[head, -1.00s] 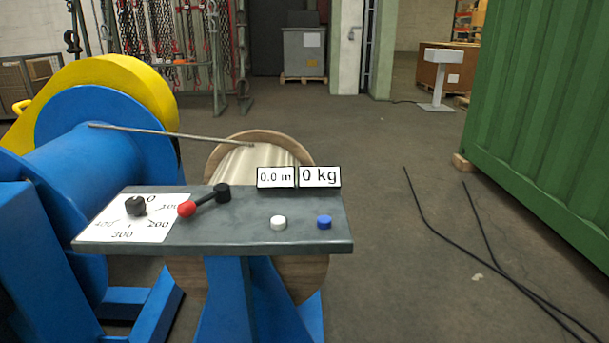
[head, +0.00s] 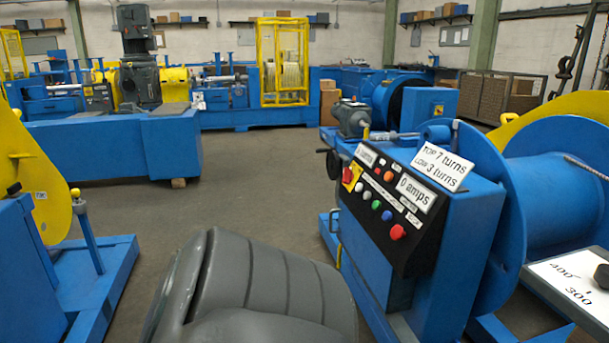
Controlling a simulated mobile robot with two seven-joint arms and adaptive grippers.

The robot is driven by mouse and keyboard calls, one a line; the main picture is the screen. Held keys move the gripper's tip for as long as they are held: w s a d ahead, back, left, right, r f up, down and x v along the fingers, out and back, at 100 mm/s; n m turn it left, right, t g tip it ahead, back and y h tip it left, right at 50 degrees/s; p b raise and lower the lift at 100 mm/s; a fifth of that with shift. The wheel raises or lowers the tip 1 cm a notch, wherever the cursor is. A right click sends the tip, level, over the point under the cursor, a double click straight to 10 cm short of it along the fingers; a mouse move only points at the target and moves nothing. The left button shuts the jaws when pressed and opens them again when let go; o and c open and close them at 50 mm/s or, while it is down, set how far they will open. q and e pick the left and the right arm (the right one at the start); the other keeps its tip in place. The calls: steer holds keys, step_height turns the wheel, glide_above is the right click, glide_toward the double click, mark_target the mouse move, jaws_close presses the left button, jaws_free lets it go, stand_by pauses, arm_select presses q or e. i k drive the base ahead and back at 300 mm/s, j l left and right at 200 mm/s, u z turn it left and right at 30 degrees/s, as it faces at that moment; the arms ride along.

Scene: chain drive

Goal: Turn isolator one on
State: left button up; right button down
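No switch in the head view carries a label that I can read as isolator one. A blue machine cabinet with a sloped black control panel (head: 385,209) stands right of centre. At the panel's upper left is a red knob on a yellow plate (head: 352,175), which looks like an isolator switch; its position is too small to tell. Several coloured buttons and a larger red button (head: 397,232) sit on the panel. Neither of my grippers is in view.
A grey ribbed shape (head: 255,285), not clearly identifiable, fills the bottom centre. A blue drum (head: 545,190) and part of a dial plate (head: 573,284) are at right. A blue base with a yellow-topped lever (head: 85,230) is at left. Open floor (head: 250,180) lies between the machines.

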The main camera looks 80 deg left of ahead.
mark_target(348, 176)
steer(key=u, duration=1.85)
